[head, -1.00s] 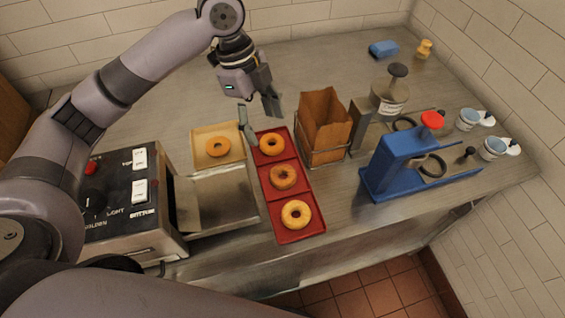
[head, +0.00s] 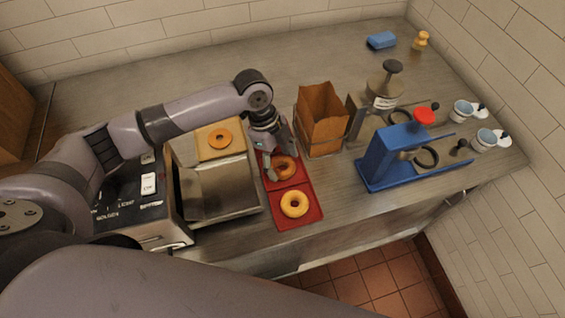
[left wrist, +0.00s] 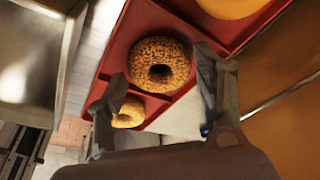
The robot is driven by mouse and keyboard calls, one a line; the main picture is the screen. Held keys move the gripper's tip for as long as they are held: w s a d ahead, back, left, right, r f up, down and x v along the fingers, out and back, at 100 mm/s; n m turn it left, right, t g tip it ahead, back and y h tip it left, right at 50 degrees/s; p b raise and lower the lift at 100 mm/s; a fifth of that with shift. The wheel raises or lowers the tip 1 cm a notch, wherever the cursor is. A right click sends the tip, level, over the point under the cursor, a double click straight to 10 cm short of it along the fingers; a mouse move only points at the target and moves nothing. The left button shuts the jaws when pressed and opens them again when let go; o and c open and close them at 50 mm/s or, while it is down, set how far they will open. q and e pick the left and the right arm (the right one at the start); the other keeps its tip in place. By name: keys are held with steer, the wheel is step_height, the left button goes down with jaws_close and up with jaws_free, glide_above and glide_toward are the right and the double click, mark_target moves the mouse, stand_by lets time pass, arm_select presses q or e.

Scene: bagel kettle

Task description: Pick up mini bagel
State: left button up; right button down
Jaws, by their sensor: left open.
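A red tray (head: 312,214) holds bagels in a row of compartments. A brown speckled bagel (head: 284,167) lies in the middle one, and it also shows in the left wrist view (left wrist: 148,47). A pale yellow bagel (head: 294,204) lies in the near one. The far bagel is hidden by my arm in the head view; its edge shows in the left wrist view (left wrist: 230,6). A smaller bagel (head: 219,138) lies on a wooden board. Which is the mini bagel I cannot tell. My left gripper (head: 282,163) is open and empty, pointing down over the speckled bagel.
A toaster (head: 140,225) with a metal tray (head: 222,190) stands left of the red tray. A brown paper bag (head: 322,115) stands close on the right. A blue slicer-like device (head: 390,158) and small cups (head: 462,110) are farther right.

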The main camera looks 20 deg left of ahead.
arm_select(q)
steer(key=shift+d+f, duration=0.1)
steer(key=shift+f, duration=0.4)
steer(key=c, duration=0.7)
steer(key=shift+r, duration=0.15)
step_height(320, 180, up, 20)
steer(key=b, duration=0.3)
